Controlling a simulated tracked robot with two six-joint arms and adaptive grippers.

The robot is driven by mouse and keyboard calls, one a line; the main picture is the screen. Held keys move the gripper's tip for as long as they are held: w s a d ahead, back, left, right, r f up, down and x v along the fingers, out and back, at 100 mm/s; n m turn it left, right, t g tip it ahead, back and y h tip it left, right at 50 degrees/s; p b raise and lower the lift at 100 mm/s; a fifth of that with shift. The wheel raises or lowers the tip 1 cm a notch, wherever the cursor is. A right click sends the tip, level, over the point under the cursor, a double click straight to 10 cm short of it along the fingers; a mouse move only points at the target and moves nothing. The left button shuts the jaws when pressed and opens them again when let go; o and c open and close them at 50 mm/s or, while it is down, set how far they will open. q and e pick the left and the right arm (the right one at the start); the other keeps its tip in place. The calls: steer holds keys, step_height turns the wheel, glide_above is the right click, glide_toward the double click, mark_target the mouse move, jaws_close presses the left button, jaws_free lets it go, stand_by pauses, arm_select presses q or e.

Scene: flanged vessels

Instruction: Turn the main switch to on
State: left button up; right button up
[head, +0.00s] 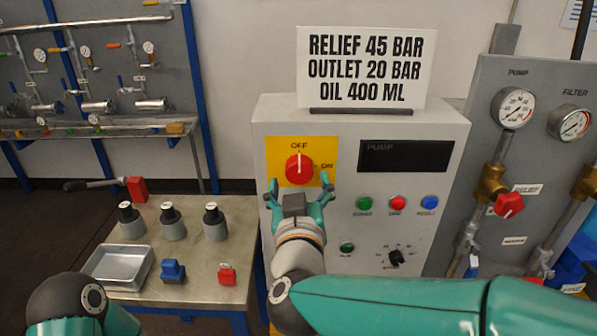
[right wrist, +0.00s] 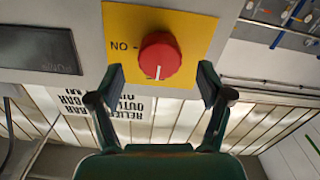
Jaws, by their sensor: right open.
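The main switch is a red round knob (head: 299,168) on a yellow plate (head: 274,147) at the upper left of the pale control cabinet. Its white mark points up to OFF; the ON label is at its right. My right gripper (head: 300,184) is open just in front of the knob, with its fingers apart to left and right. In the right wrist view, which is turned upside down, the knob (right wrist: 160,56) shows between and beyond the open fingertips (right wrist: 162,80), with gaps on both sides. My left gripper is out of view; only part of that arm shows at lower left.
The cabinet also has a dark PUMP display (head: 406,156), coloured buttons (head: 397,203) and a black dial (head: 396,258). A sign (head: 366,66) stands on top. A bench (head: 185,290) at left holds several vessels, a metal tray (head: 118,267) and a red padlock (head: 227,275). Gauges and pipes stand at right.

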mark_target(299, 175)
steer(key=shift+w, duration=1.5)
steer(key=c, duration=1.2)
steer(key=shift+o, duration=0.2)
